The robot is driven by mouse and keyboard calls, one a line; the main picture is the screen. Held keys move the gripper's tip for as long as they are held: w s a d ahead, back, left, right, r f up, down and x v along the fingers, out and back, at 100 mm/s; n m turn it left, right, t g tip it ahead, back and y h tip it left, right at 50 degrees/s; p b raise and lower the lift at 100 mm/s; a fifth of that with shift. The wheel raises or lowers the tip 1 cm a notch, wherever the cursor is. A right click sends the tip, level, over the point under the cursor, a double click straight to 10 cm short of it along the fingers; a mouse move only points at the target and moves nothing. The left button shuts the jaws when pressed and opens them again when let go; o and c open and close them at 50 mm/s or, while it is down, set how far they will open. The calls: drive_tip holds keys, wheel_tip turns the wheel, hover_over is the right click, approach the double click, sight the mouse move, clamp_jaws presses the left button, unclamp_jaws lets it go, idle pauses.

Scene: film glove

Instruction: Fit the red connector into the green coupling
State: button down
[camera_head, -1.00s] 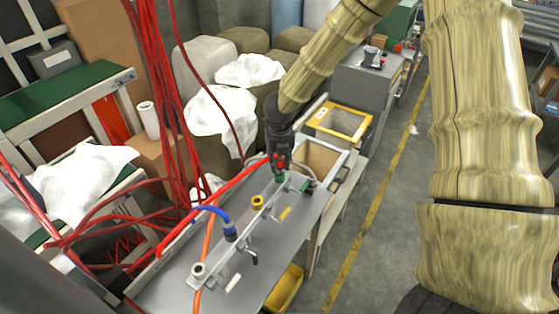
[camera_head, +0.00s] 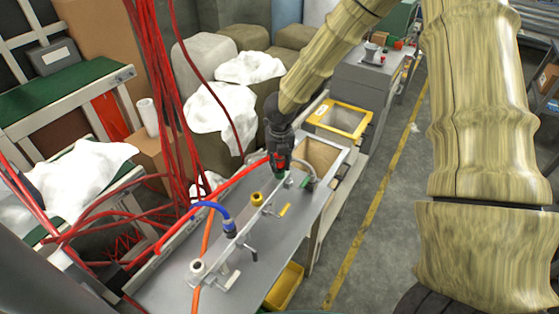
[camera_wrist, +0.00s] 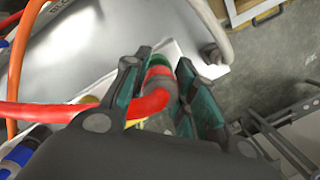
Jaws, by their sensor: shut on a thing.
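The red connector (camera_head: 281,160), on a red hose, is in my gripper (camera_head: 280,170) at the far end of the metal rail (camera_head: 243,226). In the wrist view the red connector (camera_wrist: 160,78) sits between my gripper's two teal-padded fingers (camera_wrist: 160,88), and the hose leaves to the left. The green coupling (camera_wrist: 160,60) shows as a green ring just beyond the connector. They look lined up and very close or touching; how deep the connector sits is hidden by the fingers and hose.
A yellow coupling (camera_head: 257,198), a blue connector (camera_head: 230,228) with a blue hose, and a pale coupling (camera_head: 197,266) stand along the rail. An orange hose (camera_head: 207,240) crosses the metal table (camera_head: 170,285). A yellow-framed bin (camera_head: 338,118) stands behind.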

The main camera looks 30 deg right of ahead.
sight(280, 160)
drive_tip(key=shift+f, duration=0.3)
drive_tip(key=c, duration=1.1)
unclamp_jaws()
drive_tip(key=shift+r, duration=0.15)
drive_tip(key=r, duration=0.4)
drive_tip(key=s+r, duration=0.1)
drive_tip(key=r, duration=0.6)
drive_tip(key=shift+s+a+r, duration=0.2)
drive_tip(key=shift+a+r, duration=0.1)
drive_tip(key=shift+r, duration=0.05)
